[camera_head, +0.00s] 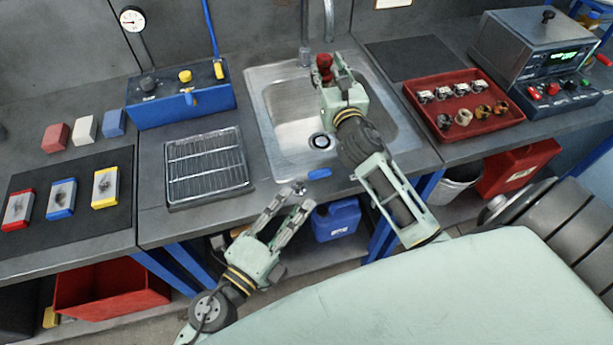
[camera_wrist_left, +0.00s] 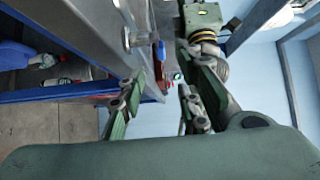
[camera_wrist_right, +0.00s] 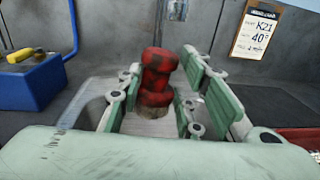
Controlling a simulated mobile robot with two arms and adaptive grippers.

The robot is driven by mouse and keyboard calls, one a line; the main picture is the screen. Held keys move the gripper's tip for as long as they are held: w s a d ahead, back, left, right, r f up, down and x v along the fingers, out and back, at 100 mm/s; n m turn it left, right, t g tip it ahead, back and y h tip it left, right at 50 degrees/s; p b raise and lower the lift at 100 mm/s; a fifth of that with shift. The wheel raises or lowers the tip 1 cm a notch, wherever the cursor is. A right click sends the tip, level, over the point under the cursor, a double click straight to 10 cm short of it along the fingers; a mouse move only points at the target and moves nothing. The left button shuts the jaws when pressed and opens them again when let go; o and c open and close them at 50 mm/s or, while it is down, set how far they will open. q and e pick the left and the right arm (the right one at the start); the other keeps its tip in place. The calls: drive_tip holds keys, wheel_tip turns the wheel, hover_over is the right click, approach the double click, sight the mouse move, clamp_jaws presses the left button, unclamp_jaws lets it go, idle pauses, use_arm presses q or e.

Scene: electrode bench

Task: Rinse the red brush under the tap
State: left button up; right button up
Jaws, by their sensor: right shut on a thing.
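The red brush (camera_head: 324,62) is in my right gripper (camera_head: 333,72), over the back of the metal sink (camera_head: 270,105), just under the end of the tap (camera_head: 328,22). In the right wrist view the brush (camera_wrist_right: 158,62) stands roughly upright between the fingers, with a brownish lower end. The tap is not seen in that view, and I see no clear water stream. My left gripper (camera_head: 290,203) is open and empty in front of the sink's front edge, below a blue lever (camera_head: 319,174). Its spread fingers also show in the left wrist view (camera_wrist_left: 160,98).
A wire rack tray (camera_head: 207,168) lies left of the sink, with a blue box (camera_head: 180,108) behind it. Coloured blocks and framed pads lie further left. A red tray (camera_head: 432,90) of small parts and an instrument (camera_head: 532,50) stand right. A blue canister (camera_head: 336,222) is below the bench.

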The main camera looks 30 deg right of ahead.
sight(318, 178)
use_arm(q)
drive_tip(key=shift+s+a, duration=0.3)
drive_tip(key=shift+a, duration=0.25)
drive_tip(key=shift+n+t+y, duration=0.5)
drive_tip(key=shift+n+t, duration=0.1)
drive_tip(key=shift+t, duration=0.3)
drive_tip(key=x, duration=1.2)
drive_tip(key=shift+s+d, duration=0.3)
drive_tip(key=shift+d, duration=0.15)
drive_tip(key=shift+c, duration=0.3)
clamp_jaws()
